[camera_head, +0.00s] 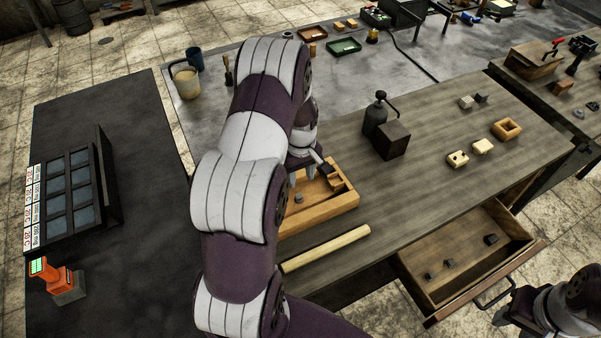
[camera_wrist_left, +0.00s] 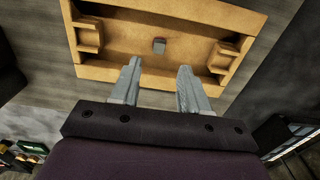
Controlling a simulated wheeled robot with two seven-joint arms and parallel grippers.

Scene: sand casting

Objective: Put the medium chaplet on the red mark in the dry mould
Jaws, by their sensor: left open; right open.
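A wooden box-like frame (camera_head: 325,212) with a tan inside lies on the bench, partly hidden by my left arm. It fills the top of the left wrist view (camera_wrist_left: 120,75). A small grey block (camera_head: 299,198) sits on its floor, also seen in the left wrist view (camera_wrist_left: 159,45). My right gripper (camera_head: 500,308) is open near the drawer handle.
An open drawer (camera_head: 440,293) below the bench holds several small dark blocks (camera_head: 449,263). A pale wooden rod (camera_head: 325,248) lies at the bench's front edge. Tan blocks (camera_head: 482,146) lie at right; mid-bench is clear.

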